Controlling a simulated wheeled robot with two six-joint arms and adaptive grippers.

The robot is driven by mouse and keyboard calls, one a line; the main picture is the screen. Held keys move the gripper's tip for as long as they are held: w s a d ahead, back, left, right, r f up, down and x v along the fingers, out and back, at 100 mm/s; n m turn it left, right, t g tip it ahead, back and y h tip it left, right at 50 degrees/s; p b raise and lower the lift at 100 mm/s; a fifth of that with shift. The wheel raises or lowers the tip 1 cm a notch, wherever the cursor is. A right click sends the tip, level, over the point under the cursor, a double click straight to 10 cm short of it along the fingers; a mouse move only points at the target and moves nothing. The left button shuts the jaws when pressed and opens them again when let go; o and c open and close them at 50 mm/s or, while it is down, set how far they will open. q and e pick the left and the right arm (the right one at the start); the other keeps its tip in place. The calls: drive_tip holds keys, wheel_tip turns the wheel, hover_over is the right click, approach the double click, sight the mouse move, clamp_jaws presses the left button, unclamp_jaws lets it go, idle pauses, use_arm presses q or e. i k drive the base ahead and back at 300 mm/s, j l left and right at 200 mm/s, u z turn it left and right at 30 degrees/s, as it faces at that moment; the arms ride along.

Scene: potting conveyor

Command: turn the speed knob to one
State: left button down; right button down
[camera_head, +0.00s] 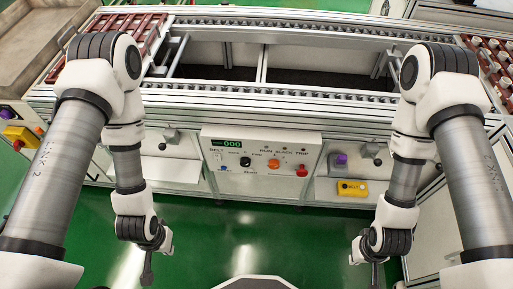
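The control panel (262,185) is on the front of the conveyor, low in the middle. A green display (232,143) on it reads 000. A black knob (245,161) and an orange knob (273,163) sit on its face. The small lettering is too blurred to tell surely which is the speed knob or where it points. My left gripper (147,270) hangs down left of and nearer than the panel, apart from it. My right gripper (375,275) hangs down to the right, also apart from it. Both are seen edge-on, so their opening is unclear.
A red button (302,170) and a blue button (224,168) are on the same panel. The conveyor (310,98) runs behind. Green floor in front is clear.

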sight(274, 164)
drive_tip(key=k+l, duration=0.3)
drive_tip(key=l, duration=0.15)
drive_tip(key=k+l, duration=0.25)
drive_tip(key=l, duration=0.2)
drive_tip(key=k+l, duration=0.3)
drive_tip(key=l, duration=0.15)
